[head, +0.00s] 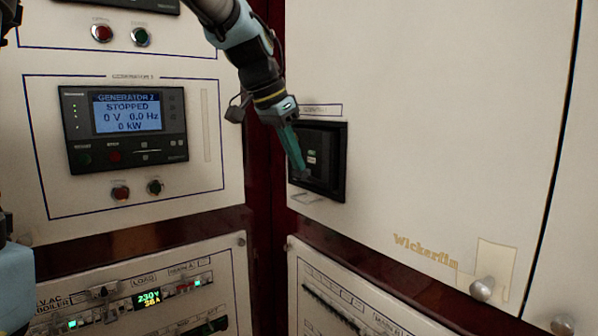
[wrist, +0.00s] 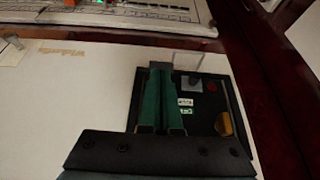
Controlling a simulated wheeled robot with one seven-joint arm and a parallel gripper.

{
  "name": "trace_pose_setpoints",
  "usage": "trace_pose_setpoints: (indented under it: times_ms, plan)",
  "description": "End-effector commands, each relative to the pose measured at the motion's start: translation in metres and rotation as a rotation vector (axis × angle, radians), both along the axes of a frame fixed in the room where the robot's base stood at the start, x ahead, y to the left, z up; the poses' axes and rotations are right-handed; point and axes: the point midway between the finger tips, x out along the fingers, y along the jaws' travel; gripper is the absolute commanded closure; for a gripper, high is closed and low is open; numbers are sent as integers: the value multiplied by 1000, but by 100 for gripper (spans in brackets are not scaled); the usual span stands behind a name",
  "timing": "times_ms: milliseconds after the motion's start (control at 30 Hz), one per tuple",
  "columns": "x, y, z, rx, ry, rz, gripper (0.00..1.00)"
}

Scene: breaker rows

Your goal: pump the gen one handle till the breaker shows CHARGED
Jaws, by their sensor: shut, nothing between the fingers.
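The breaker (head: 335,165) is a black square unit set in a pale cabinet panel at centre right in the head view. A small label above it is too blurred to read surely. In the wrist view the breaker (wrist: 205,150) shows small white and green flags (wrist: 185,106), a red button and a yellow knob (wrist: 225,123). The flag text is too small to read. My gripper (head: 302,168) is shut and empty, its green fingers in front of the breaker's left part; contact cannot be told. The fingers (wrist: 160,68) cover that side in the wrist view, and I cannot pick out the pump handle.
A clear flap or frame (wrist: 187,62) juts out at the breaker's edge. The Generator 2 panel (head: 127,125), reading STOPPED, is on the left. A lower panel of switches (head: 150,300) runs below.

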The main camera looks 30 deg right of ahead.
Motion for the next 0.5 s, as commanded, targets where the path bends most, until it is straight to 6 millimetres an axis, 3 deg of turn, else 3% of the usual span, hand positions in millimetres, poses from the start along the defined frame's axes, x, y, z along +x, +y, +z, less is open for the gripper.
trace_pose_setpoints:
  times_ms: [33, 500]
  plan:
    - [0, 1, -8, 2, 0, -2, 100]
    - [-3, 13, -20, 6, 2, -4, 100]
